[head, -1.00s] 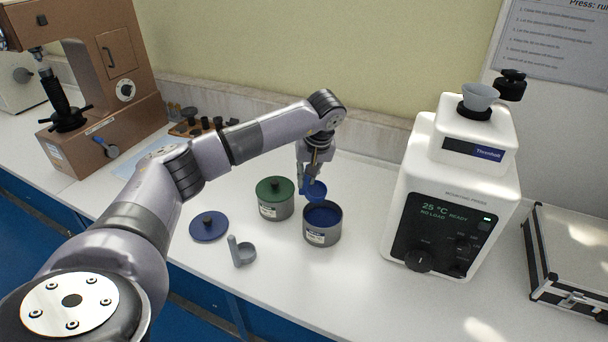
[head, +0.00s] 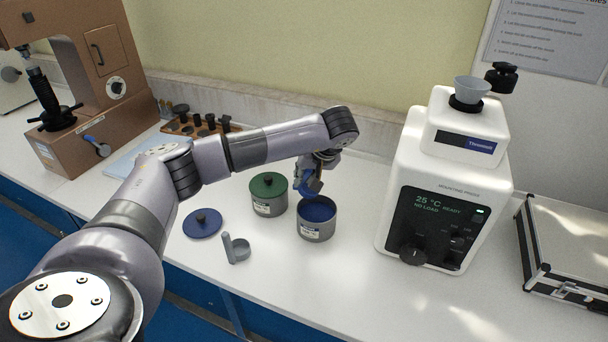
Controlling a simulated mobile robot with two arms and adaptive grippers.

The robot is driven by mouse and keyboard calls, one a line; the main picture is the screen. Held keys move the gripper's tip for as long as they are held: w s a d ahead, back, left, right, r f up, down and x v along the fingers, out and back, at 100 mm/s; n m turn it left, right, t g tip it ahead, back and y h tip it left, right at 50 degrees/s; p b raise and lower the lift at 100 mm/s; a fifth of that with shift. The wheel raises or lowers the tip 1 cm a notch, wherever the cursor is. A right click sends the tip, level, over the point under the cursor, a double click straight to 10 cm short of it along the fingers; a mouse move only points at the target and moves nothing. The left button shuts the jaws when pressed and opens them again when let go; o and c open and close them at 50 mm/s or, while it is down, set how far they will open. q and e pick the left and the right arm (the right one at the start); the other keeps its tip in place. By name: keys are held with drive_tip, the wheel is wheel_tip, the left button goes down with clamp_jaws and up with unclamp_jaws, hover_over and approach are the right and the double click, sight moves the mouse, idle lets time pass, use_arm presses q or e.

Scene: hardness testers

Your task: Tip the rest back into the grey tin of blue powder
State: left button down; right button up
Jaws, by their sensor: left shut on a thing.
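The open grey tin of blue powder (head: 316,231) stands on the white bench, blue powder showing inside its rim. My left gripper (head: 313,178) is shut on a small blue scoop (head: 306,187), just above the back left of the tin's rim. The scoop is tilted and partly hidden by the fingers. I cannot tell whether powder is left in it. My right gripper is not in view.
A grey tin with a green lid (head: 268,187) stands close left of the open tin. A grey scoop (head: 236,250) lies in front. The white mounting press (head: 438,190) with its grey funnel (head: 472,88) stands right. A silver case (head: 575,245) is far right.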

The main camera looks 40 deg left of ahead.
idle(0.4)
use_arm(q)
drive_tip(key=shift+d, duration=0.15)
drive_tip(key=shift+s+d+f+y, duration=0.1)
drive_tip(key=shift+d+y, duration=0.3)
drive_tip(key=shift+y, duration=0.2)
drive_tip(key=shift+f, duration=0.1)
idle(0.3)
drive_tip(key=shift+s+d+f+t+y, duration=0.15)
drive_tip(key=shift+d+t+y, duration=0.3)
drive_tip(key=shift+y, duration=0.35)
drive_tip(key=shift+d+b, duration=0.1)
drive_tip(key=shift+b, duration=0.2)
drive_tip(key=shift+s+d+f+y, duration=0.15)
drive_tip(key=shift+d+f+y, duration=0.15)
drive_tip(key=shift+d+y, duration=0.35)
drive_tip(key=shift+a+t+y, duration=0.15)
drive_tip(key=shift+t+y, duration=0.1)
